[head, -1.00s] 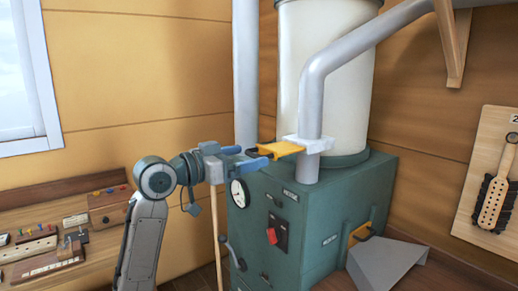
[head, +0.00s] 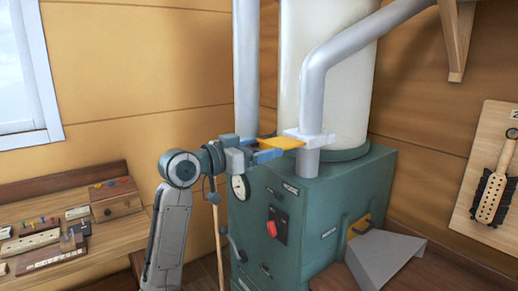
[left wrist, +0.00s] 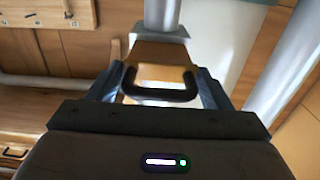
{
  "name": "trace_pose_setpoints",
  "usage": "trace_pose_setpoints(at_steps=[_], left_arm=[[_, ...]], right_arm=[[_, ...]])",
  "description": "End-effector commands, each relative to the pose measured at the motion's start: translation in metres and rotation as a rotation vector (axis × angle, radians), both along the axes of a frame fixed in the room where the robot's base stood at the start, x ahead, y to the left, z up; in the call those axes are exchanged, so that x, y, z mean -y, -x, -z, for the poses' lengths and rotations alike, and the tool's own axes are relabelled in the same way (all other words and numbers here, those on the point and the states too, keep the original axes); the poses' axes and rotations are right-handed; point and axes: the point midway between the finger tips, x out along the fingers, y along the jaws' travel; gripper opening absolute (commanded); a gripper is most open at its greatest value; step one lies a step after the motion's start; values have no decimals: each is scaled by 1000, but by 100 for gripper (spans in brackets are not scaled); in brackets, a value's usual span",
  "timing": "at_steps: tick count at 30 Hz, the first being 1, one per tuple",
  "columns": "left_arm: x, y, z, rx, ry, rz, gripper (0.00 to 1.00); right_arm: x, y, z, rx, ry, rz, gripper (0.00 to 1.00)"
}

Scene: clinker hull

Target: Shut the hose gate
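The hose gate is a flat yellow slide plate (head: 281,143) sticking out to the left of a white housing (head: 311,138) on the grey hose pipe (head: 312,95). In the left wrist view the plate (left wrist: 158,54) shows straight ahead, with a dark loop handle (left wrist: 160,95) at its near end. My left gripper (head: 255,148) is at the plate's outer end. Its blue-grey fingers stand apart on either side of the handle, with small gaps; the gripper (left wrist: 159,80) looks open. Contact between the palm and the handle cannot be told. The right gripper is not in view.
A green machine (head: 335,205) with a gauge and red switch stands below the gate. A second grey pipe (head: 246,70) rises behind it. A wooden bench (head: 95,245) with small items is at left. A grey chute (head: 385,258) and a wall board (head: 505,140) are at right.

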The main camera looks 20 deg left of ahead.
Motion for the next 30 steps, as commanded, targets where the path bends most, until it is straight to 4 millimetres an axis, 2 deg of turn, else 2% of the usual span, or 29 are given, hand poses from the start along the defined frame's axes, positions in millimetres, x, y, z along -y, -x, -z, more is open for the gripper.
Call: trace_pose_setpoints(at_steps=[5,12,15,26,27,28,30], left_arm=[[6,-7,-1,0,4,0,32],[35,-45,-2,-1,6,1,32],[43,-55,-1,1,4,1,32],[45,-59,-2,4,2,-2,32],[45,-59,-2,4,2,-2,80],[45,-59,-2,4,2,-1,86],[45,-59,-2,3,1,-1,87]], right_arm=[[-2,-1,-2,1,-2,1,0],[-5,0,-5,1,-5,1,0],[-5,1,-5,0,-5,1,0],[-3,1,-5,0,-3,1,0],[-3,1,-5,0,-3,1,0],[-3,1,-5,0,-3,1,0],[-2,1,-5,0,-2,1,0]])
